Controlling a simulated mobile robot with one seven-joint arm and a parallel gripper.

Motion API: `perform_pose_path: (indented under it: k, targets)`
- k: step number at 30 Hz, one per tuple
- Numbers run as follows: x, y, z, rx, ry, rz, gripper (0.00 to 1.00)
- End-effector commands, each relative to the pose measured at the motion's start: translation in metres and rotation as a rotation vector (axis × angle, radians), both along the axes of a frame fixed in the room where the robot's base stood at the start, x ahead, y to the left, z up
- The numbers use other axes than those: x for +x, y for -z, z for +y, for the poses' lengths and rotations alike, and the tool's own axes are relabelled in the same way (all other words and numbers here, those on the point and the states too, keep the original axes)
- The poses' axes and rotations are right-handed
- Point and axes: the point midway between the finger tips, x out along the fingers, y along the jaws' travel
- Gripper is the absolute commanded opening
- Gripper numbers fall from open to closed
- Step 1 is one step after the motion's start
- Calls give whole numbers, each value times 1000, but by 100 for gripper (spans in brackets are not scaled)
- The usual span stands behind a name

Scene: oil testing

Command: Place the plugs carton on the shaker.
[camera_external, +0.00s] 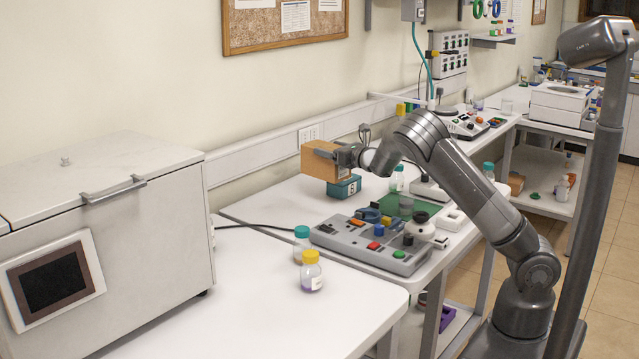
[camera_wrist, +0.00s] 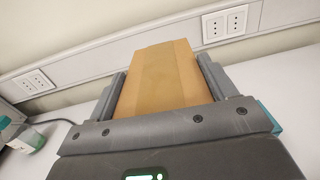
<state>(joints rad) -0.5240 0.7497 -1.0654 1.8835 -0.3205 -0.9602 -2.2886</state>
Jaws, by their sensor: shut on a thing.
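The plugs carton, a plain brown box (camera_external: 318,163), is between the fingers of my gripper (camera_external: 338,156) at the back of the middle table, near the wall. In the wrist view the carton (camera_wrist: 160,75) sits between the two dark fingers of my gripper (camera_wrist: 163,88), one on each side. A teal box marked with a figure (camera_external: 344,188) is just below the carton; I cannot tell if they touch. No thing is clearly labelled as the shaker; a grey device with coloured buttons (camera_external: 330,236) stands at the table's front and may be it.
Bottles with teal (camera_external: 301,240) and yellow (camera_external: 311,272) caps stand left of the grey device. A green mat (camera_external: 398,206) and several small items lie behind it. A large white chest (camera_external: 130,200) fills the left. The wall with sockets (camera_external: 308,134) is close behind the carton.

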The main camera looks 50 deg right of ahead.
Motion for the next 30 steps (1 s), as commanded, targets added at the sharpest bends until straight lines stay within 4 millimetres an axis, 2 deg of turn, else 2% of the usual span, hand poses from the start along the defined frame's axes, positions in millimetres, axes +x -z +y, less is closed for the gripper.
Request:
perform_pose_path:
  k: [10,20,21,26,30]
  targets:
    - [-5,-13,-7,0,-2,-3,49]
    - [-5,-63,-6,0,-3,-5,49]
    - [-4,-57,5,1,-26,0,49]
    - [0,-50,38,2,-103,-2,49]
    - [1,-43,78,2,-192,-1,49]
